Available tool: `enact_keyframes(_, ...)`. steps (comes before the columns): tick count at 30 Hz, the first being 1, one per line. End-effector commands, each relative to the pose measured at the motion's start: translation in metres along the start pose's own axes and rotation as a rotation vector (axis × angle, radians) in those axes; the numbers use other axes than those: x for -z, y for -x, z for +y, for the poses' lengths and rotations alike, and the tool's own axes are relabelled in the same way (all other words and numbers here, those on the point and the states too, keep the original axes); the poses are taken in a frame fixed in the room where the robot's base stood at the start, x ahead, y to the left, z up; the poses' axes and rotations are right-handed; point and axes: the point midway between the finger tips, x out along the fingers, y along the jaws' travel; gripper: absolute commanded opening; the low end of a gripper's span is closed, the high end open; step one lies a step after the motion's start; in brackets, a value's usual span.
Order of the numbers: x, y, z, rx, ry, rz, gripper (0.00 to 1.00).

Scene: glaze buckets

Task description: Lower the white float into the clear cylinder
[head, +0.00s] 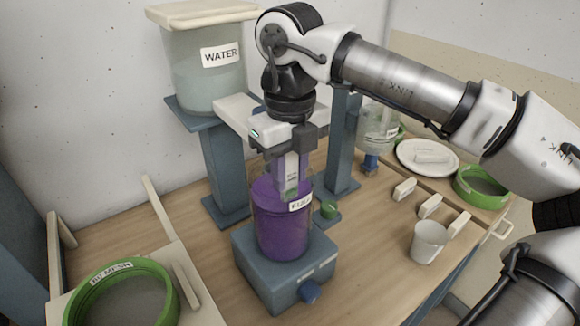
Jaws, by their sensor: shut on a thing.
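The clear cylinder (270,226) holds purple liquid and stands upright on a blue-grey stand in the middle of the table. A label on its upper right side appears to read "FULL". The white float (292,173) is a narrow pale upright piece with small markings. My gripper (289,182) points straight down over the cylinder and is shut on the float. The float's lower part lines up with the cylinder's mouth. I cannot tell how far it reaches inside or whether it touches the liquid.
A bucket labelled "WATER" (200,75) stands on a blue-grey shelf behind left. A green-rimmed sieve (125,290) lies front left. A white cup (428,242), several small pale blocks (404,190), a white plate (405,150) and another green sieve (485,186) are at right.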

Motion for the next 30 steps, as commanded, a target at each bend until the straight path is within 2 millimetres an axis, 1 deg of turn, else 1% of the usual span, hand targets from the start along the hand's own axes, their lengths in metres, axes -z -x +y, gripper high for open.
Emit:
enact_keyframes(3,0.000,0.000,0.000,0.000,0.000,0.000,0.00)
enact_keyframes(4,0.000,0.000,0.000,0.000,0.000,0.000,0.31)
enact_keyframes(9,0.000,0.000,0.000,0.000,0.000,0.000,0.52)
enact_keyframes(16,0.000,0.001,0.000,0.000,0.000,0.001,0.52)
enact_keyframes(20,0.000,0.009,0.000,0.001,-0.001,0.000,0.52)
enact_keyframes(23,-0.001,0.025,0.000,0.002,-0.001,-0.002,0.52)
enact_keyframes(30,-0.001,0.081,0.000,0.001,-0.001,-0.003,0.52)
